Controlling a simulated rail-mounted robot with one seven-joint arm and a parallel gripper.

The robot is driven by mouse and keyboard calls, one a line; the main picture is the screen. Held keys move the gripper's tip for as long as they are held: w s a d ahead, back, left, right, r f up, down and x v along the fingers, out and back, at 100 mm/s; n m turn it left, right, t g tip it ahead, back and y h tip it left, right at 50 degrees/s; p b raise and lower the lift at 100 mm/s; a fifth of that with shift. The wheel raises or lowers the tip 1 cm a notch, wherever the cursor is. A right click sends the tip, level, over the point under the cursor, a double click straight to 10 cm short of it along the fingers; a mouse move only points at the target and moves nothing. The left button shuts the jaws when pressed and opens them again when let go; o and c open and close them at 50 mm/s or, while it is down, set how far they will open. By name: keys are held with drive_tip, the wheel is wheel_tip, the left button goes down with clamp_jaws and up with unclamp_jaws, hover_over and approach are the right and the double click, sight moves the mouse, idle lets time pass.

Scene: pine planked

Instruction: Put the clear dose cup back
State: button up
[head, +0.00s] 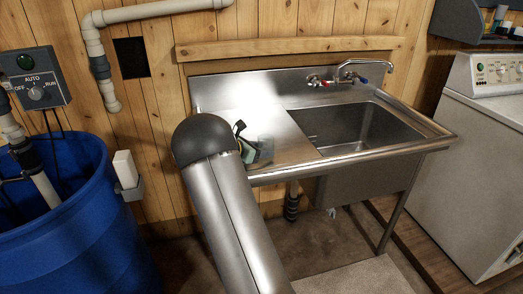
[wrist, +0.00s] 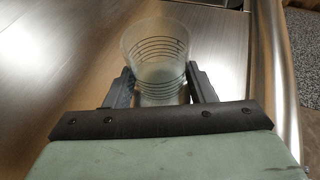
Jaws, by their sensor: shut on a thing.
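The clear dose cup (wrist: 157,50) is a see-through cup with dark rings around it. In the wrist view it stands upright between the two fingers of my gripper (wrist: 163,88), which is shut on it. Steel drainboard lies behind and below the cup; I cannot tell whether the cup touches it. In the head view the cup (head: 266,146) is small and faint at the front edge of the drainboard, beside my gripper (head: 254,152), which is partly hidden by my own arm.
A steel sink basin (head: 345,127) with a faucet (head: 350,72) is right of the drainboard (head: 285,128). A blue barrel (head: 75,225) with a white bottle (head: 125,170) by it stands left. A white washer (head: 470,150) stands right. A shelf (head: 480,38) holds small items.

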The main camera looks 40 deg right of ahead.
drive_tip(key=shift+f, duration=0.1)
drive_tip(key=shift+f, duration=0.1)
drive_tip(key=o, duration=0.9)
drive_tip(key=shift+o, duration=0.2)
drive_tip(key=shift+a+r, duration=0.2)
drive_tip(key=shift+r, duration=0.1)
drive_tip(key=v, duration=1.1)
drive_tip(key=shift+a+r, duration=0.1)
drive_tip(key=shift+a, duration=0.25)
drive_tip(key=s+a+f+m+y, duration=0.1)
drive_tip(key=s+a+m+y, duration=0.3)
drive_tip(key=s+a+m, duration=0.2)
drive_tip(key=s+a+f+m+y, duration=0.2)
drive_tip(key=s+a+m+y, duration=0.3)
drive_tip(key=s+a, duration=0.4)
drive_tip(key=s+a+f+m+y, duration=0.2)
drive_tip(key=s+a+m+y, duration=0.2)
drive_tip(key=s, duration=1.3)
drive_tip(key=a+m, duration=0.3)
drive_tip(key=a, duration=0.1)
drive_tip(key=shift+s+a, duration=0.25)
drive_tip(key=shift+a, duration=0.15)
